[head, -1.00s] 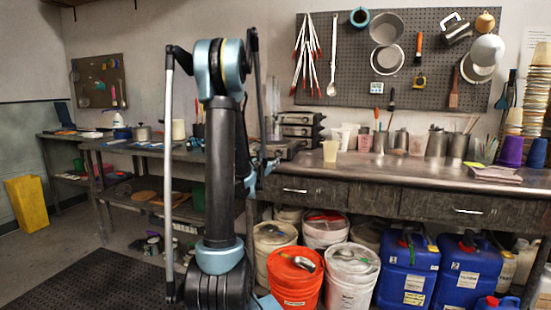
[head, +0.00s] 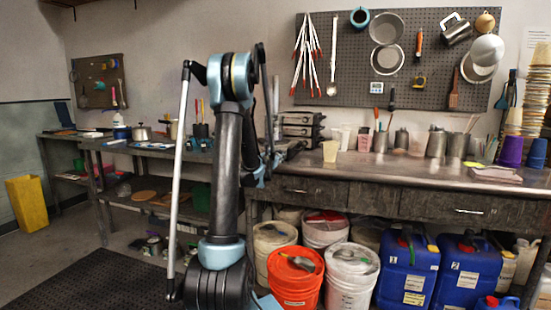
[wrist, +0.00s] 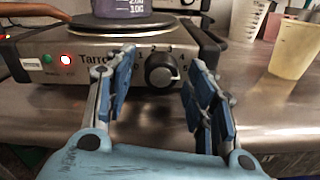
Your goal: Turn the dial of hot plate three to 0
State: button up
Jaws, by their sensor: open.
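The hot plate (wrist: 60,48) fills the upper part of the wrist view, its steel front facing me, with part of a brand name on it. Its dark round dial (wrist: 160,70) has a pale mark and printed numbers around it; I can read 2 to 5. The exact setting is too small to tell. My gripper (wrist: 161,60) is open, with one finger on each side of the dial in the picture. Contact with the dial cannot be told. In the head view, my arm hides most of the gripper and this hot plate.
A beaker with purple liquid (wrist: 125,8) stands on the hot plate. A yellowish cup (wrist: 292,48) stands to the right. Bare steel bench (wrist: 265,110) lies in front. Buckets (head: 295,280) stand below the bench.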

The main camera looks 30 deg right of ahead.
jog(key=c, duration=1.1)
